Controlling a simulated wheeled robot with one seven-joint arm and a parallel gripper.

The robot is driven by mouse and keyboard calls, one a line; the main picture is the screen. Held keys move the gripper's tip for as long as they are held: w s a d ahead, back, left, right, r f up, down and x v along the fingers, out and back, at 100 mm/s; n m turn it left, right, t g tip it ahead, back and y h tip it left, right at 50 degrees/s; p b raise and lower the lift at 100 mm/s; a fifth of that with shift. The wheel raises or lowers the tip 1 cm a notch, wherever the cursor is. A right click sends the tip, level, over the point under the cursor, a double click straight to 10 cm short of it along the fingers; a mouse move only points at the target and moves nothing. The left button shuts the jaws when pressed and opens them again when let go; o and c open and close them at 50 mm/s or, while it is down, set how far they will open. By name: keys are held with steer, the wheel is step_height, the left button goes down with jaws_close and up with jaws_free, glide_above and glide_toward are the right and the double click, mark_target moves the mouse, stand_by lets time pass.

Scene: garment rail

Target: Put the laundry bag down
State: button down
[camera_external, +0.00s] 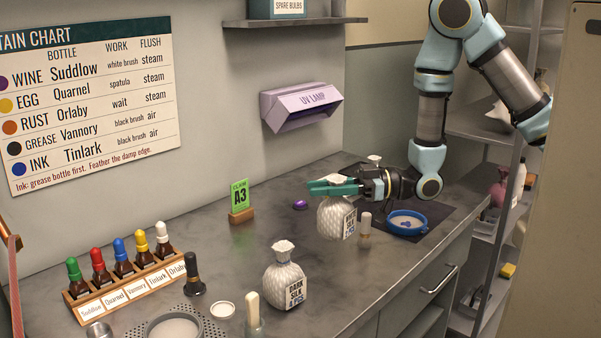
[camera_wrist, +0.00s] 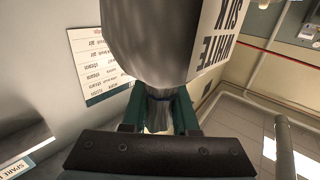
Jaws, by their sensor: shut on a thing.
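My gripper (camera_external: 334,187) has green fingers and is shut on the neck of a white quilted laundry bag (camera_external: 334,218) at the middle right of the counter. In the wrist view the bag (camera_wrist: 160,40) fills the top middle, between the green fingers (camera_wrist: 160,112); its label reads "WHITE SILK". In the external view the bag hangs upright below the fingers, at or just above the counter; I cannot tell if it touches. A second bag (camera_external: 284,275), labelled "DARK SILK", stands on the counter nearer the front. Part of another pale bag top (camera_external: 374,160) shows behind my gripper.
A blue-rimmed dish (camera_external: 407,222) sits on a dark mat right of the bag. A pale-handled brush (camera_external: 365,225) stands close by. A green A3 claim sign (camera_external: 240,198) and a bottle rack (camera_external: 132,275) are to the left. Bare counter (camera_external: 225,262) lies between.

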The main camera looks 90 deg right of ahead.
steer(key=shift+r, duration=0.4)
steer(key=shift+w+r, duration=0.15)
steer(key=shift+w, duration=0.1)
steer(key=w+a+n+g+y+b, duration=0.1)
steer(key=w+n+y, duration=0.15)
steer(key=w, duration=0.95)
steer(key=w+a+n+y, duration=0.1)
steer(key=w+y, duration=0.2)
steer(key=w, duration=0.8)
step_height(320, 180, down, 9)
steer(key=p, duration=0.3)
steer(key=shift+w+a+f, duration=0.15)
steer(key=shift+w+f, duration=0.05)
